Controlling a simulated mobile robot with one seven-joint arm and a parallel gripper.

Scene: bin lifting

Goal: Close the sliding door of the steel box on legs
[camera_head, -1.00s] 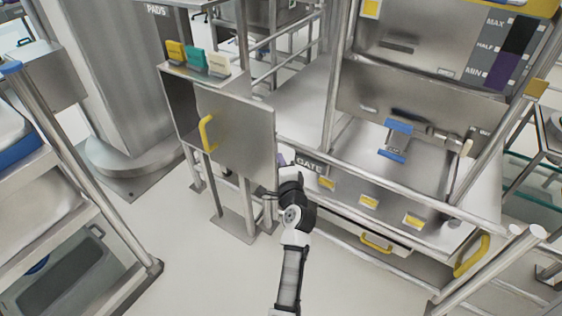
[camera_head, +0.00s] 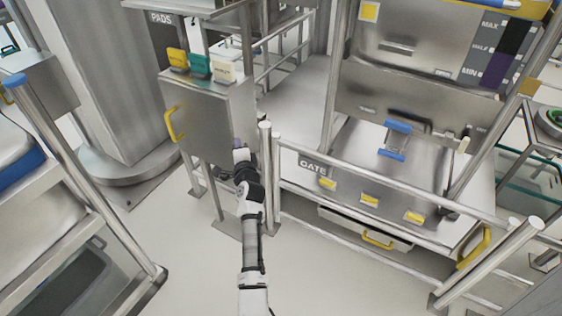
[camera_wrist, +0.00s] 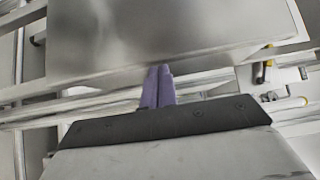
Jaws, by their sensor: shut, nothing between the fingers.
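The steel box on legs (camera_head: 231,92) stands left of centre in the head view. Its flat sliding door (camera_head: 186,128), with a yellow handle (camera_head: 172,124) near its left edge, covers the front of the box. No opening shows at the front. My gripper (camera_head: 239,150) is at the lower right edge of the door. In the wrist view its two purple fingers (camera_wrist: 158,86) are together and empty, with their tips at the lower edge of a broad steel panel (camera_wrist: 165,35). I cannot tell whether they touch it.
Yellow, green and white cards (camera_head: 200,66) stand on top of the box. A shelved trolley (camera_head: 75,207) stands at the left. Floor is clear in front.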

